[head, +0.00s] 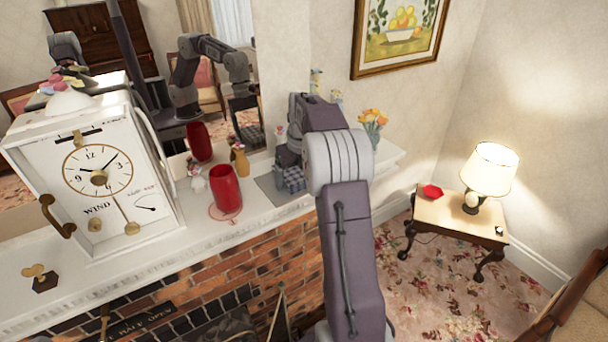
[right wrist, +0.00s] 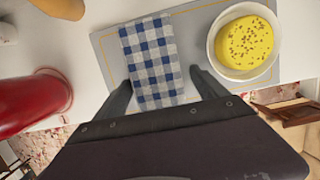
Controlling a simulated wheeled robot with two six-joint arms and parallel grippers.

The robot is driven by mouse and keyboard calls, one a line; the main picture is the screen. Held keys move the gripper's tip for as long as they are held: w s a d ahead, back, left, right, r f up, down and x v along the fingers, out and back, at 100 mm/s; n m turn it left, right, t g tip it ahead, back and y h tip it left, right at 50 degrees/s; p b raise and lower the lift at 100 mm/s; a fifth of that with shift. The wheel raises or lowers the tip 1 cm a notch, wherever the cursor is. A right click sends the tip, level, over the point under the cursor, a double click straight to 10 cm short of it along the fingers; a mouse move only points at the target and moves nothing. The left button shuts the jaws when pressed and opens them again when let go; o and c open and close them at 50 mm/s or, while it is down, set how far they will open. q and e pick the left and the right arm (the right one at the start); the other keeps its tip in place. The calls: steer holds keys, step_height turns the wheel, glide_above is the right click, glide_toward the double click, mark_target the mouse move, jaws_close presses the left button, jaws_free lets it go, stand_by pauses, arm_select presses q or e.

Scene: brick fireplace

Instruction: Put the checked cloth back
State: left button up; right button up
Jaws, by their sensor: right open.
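The blue-and-white checked cloth (head: 291,179) lies on the mantel at the right; in the right wrist view the cloth (right wrist: 152,52) lies folded on a grey mat (right wrist: 102,43) with a thin yellow border line. My right gripper (head: 287,157) is over the cloth. In the right wrist view my right gripper (right wrist: 163,86) is open, with one finger on each side of the cloth's near part. I cannot tell how far above the mat the fingertips are. My arm hides part of the mat in the head view. My left gripper is not in view.
A white bowl (right wrist: 216,53) with speckled yellow food stands right of the cloth. A red vase (head: 226,188), a yellow bottle (head: 241,161) and a white clock (head: 100,180) stand left along the mantel. A flower vase (head: 372,130) stands at its right end. A mirror (head: 215,60) is behind.

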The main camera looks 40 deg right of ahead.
stand_by(0.5)
steer(key=shift+r, duration=0.4)
steer(key=v, duration=1.1)
steer(key=shift+r, duration=0.2)
